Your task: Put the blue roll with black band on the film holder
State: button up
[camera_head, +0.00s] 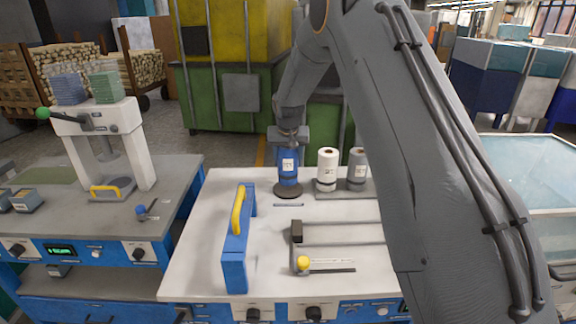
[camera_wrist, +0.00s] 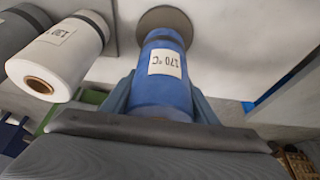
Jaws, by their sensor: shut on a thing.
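The blue roll with black band (camera_head: 287,168) is upright in my gripper (camera_head: 288,142), with a white label facing the head camera. In the wrist view the blue roll (camera_wrist: 163,95) sits between both fingers of my gripper (camera_wrist: 160,108), its label reading 170 °C and its dark band near the far end. The film holder appears to be the dark round disc (camera_head: 288,191) on the pale bench; it also shows in the wrist view (camera_wrist: 165,18). The roll is over the disc; I cannot tell whether its bottom touches it.
A white roll (camera_head: 327,168) and a grey roll (camera_head: 356,170) stand close on the right. A blue block with a yellow handle (camera_head: 239,240) stands at the front left. A dark rail frame (camera_head: 297,232) with a yellow knob lies front right. My arm hides the bench's right side.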

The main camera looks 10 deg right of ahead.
aim_at(288, 148)
jog(key=shift+f+p, duration=0.35)
jog(key=shift+f, duration=0.85)
jog(key=shift+f, duration=0.15)
jog(key=o, duration=1.2)
jog(key=shift+s+r, duration=0.1)
jog(key=shift+r, duration=0.45)
jog(key=b+v, duration=0.4)
jog(key=v, duration=0.6)
jog(key=shift+a+r, duration=0.1)
jog(key=shift+s+r, duration=0.35)
jog(key=shift+r, duration=0.05)
jog(key=s+f+g, duration=0.1)
jog(key=s+f, duration=0.2)
jog(key=s, duration=0.9)
jog(key=s+f+n+g, duration=0.1)
jog(key=s+f, duration=0.2)
jog(key=s, duration=1)
jog(key=s+f+n+g, duration=0.1)
jog(key=s+f, duration=0.1)
jog(key=s, duration=1)
jog(key=shift+s+d+f+y, duration=0.25)
jog(key=shift+s+f+y, duration=0.15)
